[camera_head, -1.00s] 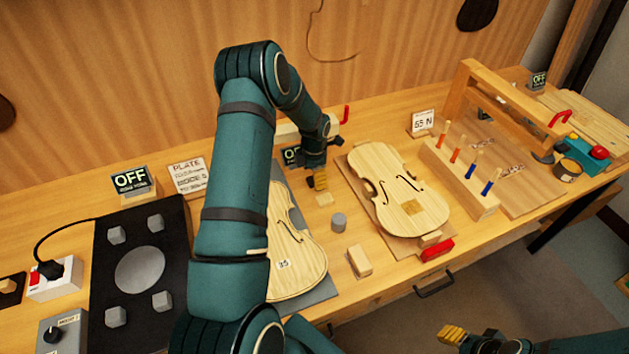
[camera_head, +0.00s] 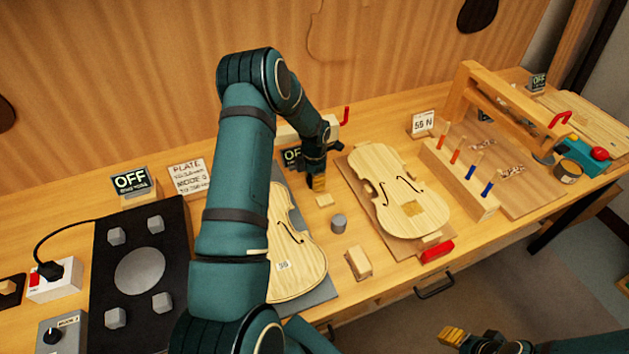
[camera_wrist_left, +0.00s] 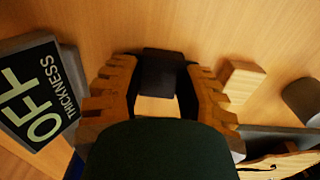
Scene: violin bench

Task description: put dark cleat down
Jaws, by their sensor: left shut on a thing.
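The dark cleat (camera_wrist_left: 160,75) is a small dark block between the fingertips of my left gripper (camera_wrist_left: 155,85) in the left wrist view. The gripper is shut on it, with the wooden bench top behind. In the head view my left gripper (camera_head: 317,183) is low over the bench, between the two violin plates. I cannot make out the cleat there; the fingers hide it. A pale wood block (camera_head: 324,200) lies just in front of these fingers and also shows right of them in the wrist view (camera_wrist_left: 242,80). My right gripper (camera_head: 452,336) is at the bottom edge, its opening unclear.
A grey cylinder (camera_head: 338,223) and another pale block (camera_head: 360,262) stand nearby. A violin plate (camera_head: 288,260) lies on a grey mat to the left, another (camera_head: 398,200) on a board to the right. The thickness OFF sign (camera_wrist_left: 38,95) is close to the left gripper.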

